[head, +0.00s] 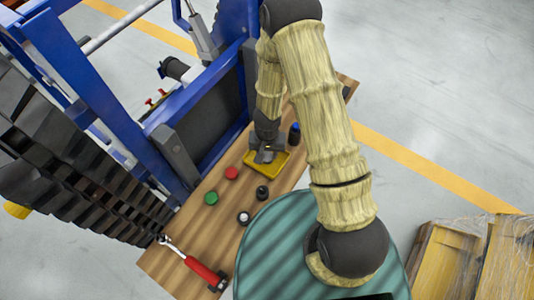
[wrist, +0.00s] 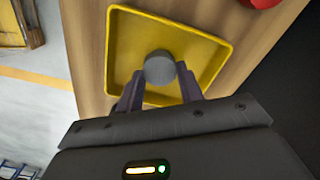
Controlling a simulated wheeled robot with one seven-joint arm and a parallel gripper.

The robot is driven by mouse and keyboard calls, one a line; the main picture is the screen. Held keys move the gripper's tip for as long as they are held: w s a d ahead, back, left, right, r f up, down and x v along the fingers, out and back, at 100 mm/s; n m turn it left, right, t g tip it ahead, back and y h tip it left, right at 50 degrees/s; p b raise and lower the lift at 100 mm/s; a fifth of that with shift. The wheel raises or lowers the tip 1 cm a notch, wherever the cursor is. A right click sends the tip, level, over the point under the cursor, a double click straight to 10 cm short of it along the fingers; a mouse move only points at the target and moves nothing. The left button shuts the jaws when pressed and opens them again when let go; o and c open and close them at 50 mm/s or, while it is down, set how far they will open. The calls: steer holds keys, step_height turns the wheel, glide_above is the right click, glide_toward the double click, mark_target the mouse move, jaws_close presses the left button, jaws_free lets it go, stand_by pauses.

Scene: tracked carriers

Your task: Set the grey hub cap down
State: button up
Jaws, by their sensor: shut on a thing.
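The grey hub cap (wrist: 160,68) shows in the wrist view as a dark grey round piece between my fingertips. My gripper (wrist: 160,88) is shut on it. They are over the yellow tray (wrist: 222,25), whose floor and raised rim show around the cap. I cannot tell whether the cap touches the tray floor. In the head view my gripper (head: 266,152) is above the yellow tray (head: 282,167) on the wooden bench, and the cap is hidden there by the gripper.
On the wooden bench (head: 185,240) stand a red cap (head: 232,173), a green cap (head: 211,198), a black piece (head: 262,192), a white-and-black piece (head: 243,217), a dark blue-topped bottle (head: 294,134) and a red-handled wrench (head: 200,268). A blue tracked machine (head: 90,85) borders the bench's left.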

mark_target(267, 156)
steer(key=shift+a, duration=0.1)
steer(key=o, duration=1.1)
steer(key=shift+f, duration=0.1)
steer(key=shift+c, duration=0.2)
step_height(267, 156, up, 12)
steer(key=p, duration=0.5)
steer(key=shift+r, duration=0.25)
